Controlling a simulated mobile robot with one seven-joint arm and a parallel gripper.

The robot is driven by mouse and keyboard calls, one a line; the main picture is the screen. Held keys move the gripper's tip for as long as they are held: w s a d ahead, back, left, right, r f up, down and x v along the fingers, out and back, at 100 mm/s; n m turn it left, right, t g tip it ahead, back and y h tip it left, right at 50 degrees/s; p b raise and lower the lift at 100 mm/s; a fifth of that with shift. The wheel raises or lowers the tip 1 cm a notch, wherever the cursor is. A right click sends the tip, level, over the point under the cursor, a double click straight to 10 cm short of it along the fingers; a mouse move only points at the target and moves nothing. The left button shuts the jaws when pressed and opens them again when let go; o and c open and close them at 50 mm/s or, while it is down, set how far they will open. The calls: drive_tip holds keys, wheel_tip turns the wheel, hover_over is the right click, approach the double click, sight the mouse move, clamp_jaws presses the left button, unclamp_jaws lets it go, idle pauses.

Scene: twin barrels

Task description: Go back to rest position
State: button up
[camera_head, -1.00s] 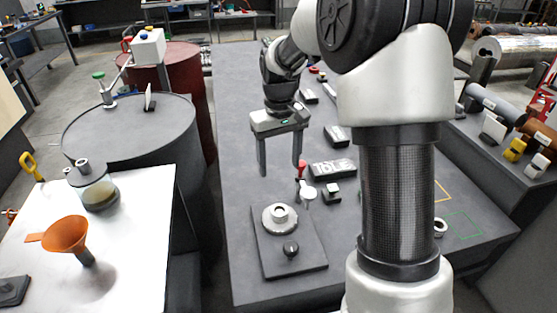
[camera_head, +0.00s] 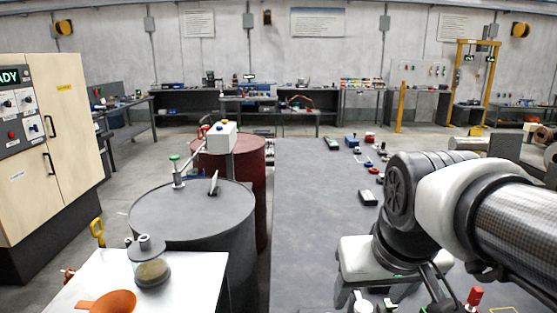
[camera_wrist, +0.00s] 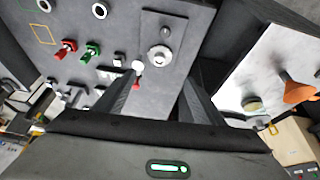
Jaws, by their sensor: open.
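My arm (camera_head: 440,200) is bent at the right of the head view. My gripper (camera_head: 372,292) hangs over the grey table (camera_head: 312,220) near the bottom edge, its tips partly cut off. In the wrist view, my gripper (camera_wrist: 160,78) has its two dark fingers apart with nothing held between them. Beyond the fingers, the wrist view shows the table top with a round metal fitting on a plate (camera_wrist: 159,55).
A dark barrel (camera_head: 190,208) and a red barrel (camera_head: 245,160) stand left of the table. A white bench (camera_head: 200,275) holds a glass jar (camera_head: 150,268) and an orange funnel (camera_head: 115,302). Red and green parts (camera_wrist: 90,50) lie on the table. A control cabinet (camera_head: 50,150) stands far left.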

drive_tip(key=s+r+t+p, duration=0.1)
drive_tip(key=s+r+p, duration=0.3)
drive_tip(key=r+p, duration=0.7)
drive_tip(key=shift+r+p, duration=0.3)
drive_tip(key=shift+p, duration=0.25)
